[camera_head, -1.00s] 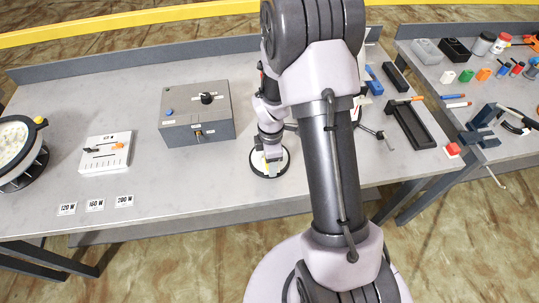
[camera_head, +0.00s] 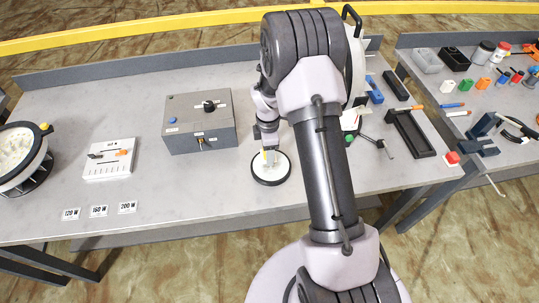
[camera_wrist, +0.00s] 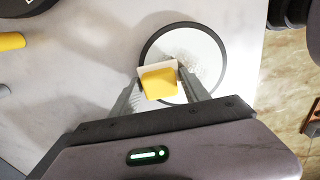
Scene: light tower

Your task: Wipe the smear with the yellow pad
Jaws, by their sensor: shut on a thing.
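My gripper (camera_wrist: 158,88) is shut on the yellow pad (camera_wrist: 159,83), a yellow block with a pale layer at its far edge. The pad is over the left part of a round white disc with a dark rim (camera_wrist: 147,48). A grey speckled smear (camera_wrist: 187,68) shows on the disc just beyond and right of the pad. I cannot tell whether the pad touches the disc. In the head view my gripper (camera_head: 268,157) is at the far part of the disc (camera_head: 272,180), which lies on the grey bench; the pad is barely visible there.
A grey control box (camera_head: 200,125) stands left of the disc on the bench (camera_head: 150,190). A white slider panel (camera_head: 109,159) and a round drum (camera_head: 18,160) are farther left. A black tray (camera_head: 413,135) and a green-knobbed stand (camera_head: 350,138) are to the right. The front bench strip is mostly clear.

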